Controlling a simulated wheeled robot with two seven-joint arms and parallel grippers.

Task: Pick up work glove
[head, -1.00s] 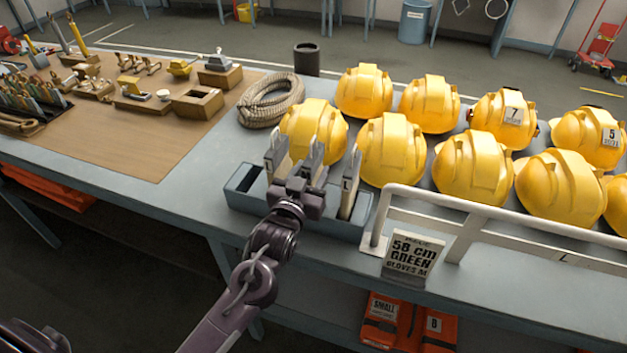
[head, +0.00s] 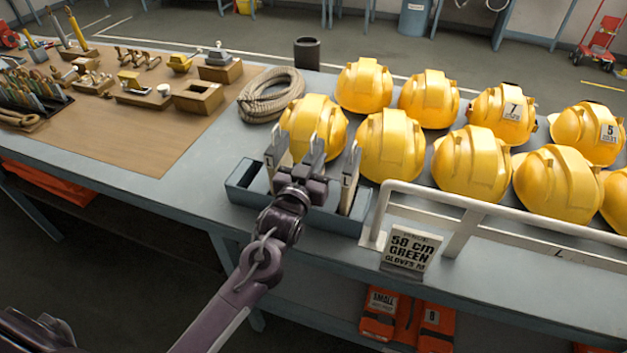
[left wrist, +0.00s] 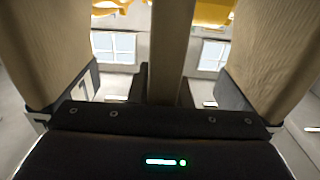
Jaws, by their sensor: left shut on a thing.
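Several pale, flat upright items, apparently work gloves, stand in a row in a blue-grey box (head: 245,183) at the table's front edge. My left gripper (head: 305,172) is over the box, shut on the middle glove (head: 317,147). In the left wrist view this glove shows as a brown slab (left wrist: 172,45) between the dark fingers (left wrist: 166,88). Another glove (head: 278,152) stands to the left and one marked L (head: 349,180) to the right, both outside the fingers. The held glove's lower end is hidden by my gripper. My right gripper is not in view.
Yellow helmets (head: 390,147) stand close behind and right of the box. A coiled rope (head: 270,95) and a dark cup (head: 307,53) lie farther back. A white rail (head: 465,232) and a sign (head: 409,250) are at right. Wooden tool holders (head: 198,99) stand at left.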

